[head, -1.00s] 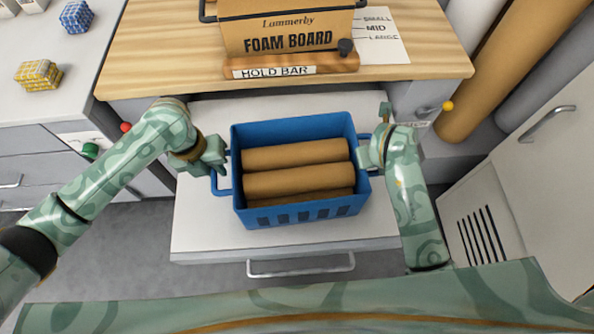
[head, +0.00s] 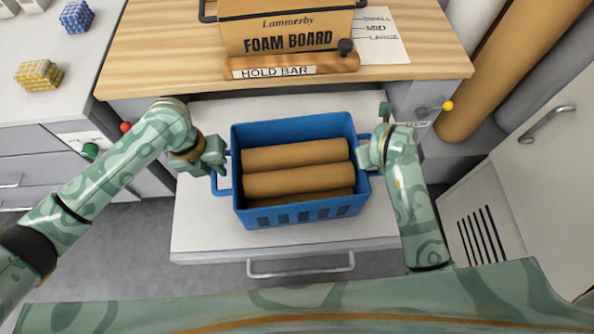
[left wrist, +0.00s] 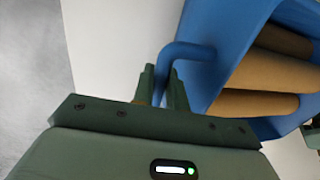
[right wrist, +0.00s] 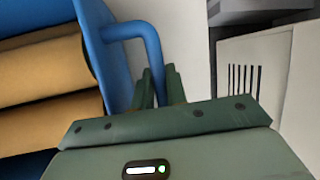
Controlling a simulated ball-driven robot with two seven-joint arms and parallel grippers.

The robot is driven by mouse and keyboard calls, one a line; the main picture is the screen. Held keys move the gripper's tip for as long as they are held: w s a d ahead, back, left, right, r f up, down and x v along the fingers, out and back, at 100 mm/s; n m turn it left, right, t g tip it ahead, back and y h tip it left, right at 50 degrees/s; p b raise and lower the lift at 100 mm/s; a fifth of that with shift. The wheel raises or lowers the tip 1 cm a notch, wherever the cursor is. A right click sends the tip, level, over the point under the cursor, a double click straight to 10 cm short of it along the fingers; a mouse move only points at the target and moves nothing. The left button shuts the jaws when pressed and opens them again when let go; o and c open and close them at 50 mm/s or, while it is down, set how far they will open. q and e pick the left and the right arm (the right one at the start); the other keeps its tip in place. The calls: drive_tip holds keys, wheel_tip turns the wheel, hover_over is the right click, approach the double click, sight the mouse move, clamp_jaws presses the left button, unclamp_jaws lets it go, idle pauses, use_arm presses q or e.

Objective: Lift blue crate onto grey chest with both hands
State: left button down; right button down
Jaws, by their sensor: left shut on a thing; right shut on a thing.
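The blue crate (head: 285,130) is upright, with several brown rolls (head: 300,181) lying in it. It is on or just above the pale top of the grey chest (head: 205,225); I cannot tell whether its base touches. My left gripper (head: 216,160) is shut on the crate's left handle, which shows between its fingers in the left wrist view (left wrist: 190,50). My right gripper (head: 368,156) is shut on the right handle, and the right wrist view shows that handle (right wrist: 135,30) running down between the fingers.
A wooden bench (head: 150,50) stands behind, carrying a foam board box (head: 285,30) and a hold bar (head: 330,63). A grey counter (head: 40,100) with small block stacks is at left. A white cabinet (head: 540,170) and tall rolls (head: 500,80) are at right.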

use_arm(q)
drive_tip(key=shift+w+r, duration=0.1)
drive_tip(key=shift+r, duration=0.05)
use_arm(e)
drive_tip(key=shift+r, duration=0.15)
